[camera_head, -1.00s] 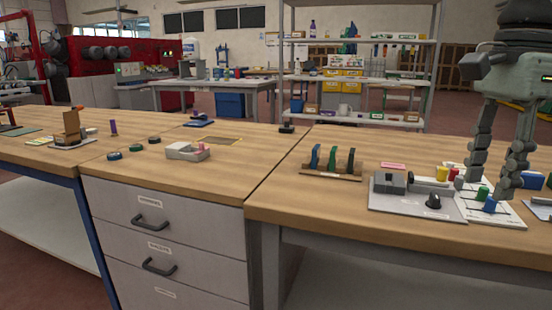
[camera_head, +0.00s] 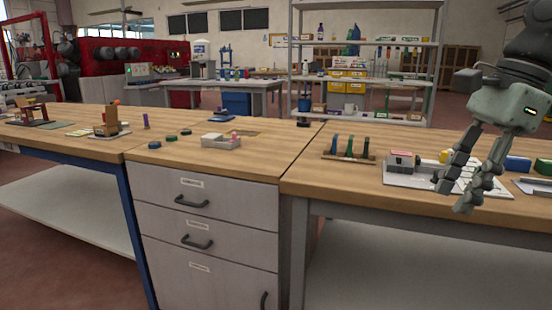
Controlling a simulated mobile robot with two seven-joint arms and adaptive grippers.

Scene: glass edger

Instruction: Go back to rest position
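My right gripper (camera_head: 452,198) is at the right of the head view, pointing down and left. Its two fingers are apart and I see nothing between them. It is in front of the right table (camera_head: 340,190) and covers part of a pale board (camera_head: 412,181) there. A small grey and white device (camera_head: 402,161) stands on this board. A yellow piece (camera_head: 443,157) shows behind the fingers, and a blue block (camera_head: 518,164) lies to the right of the gripper. My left gripper is not in view.
A wooden rack (camera_head: 347,158) holds upright blue, green and dark pieces. A brown box (camera_head: 111,119) stands on the left table. A metal shelf (camera_head: 362,73) is behind. The right table's front left is clear.

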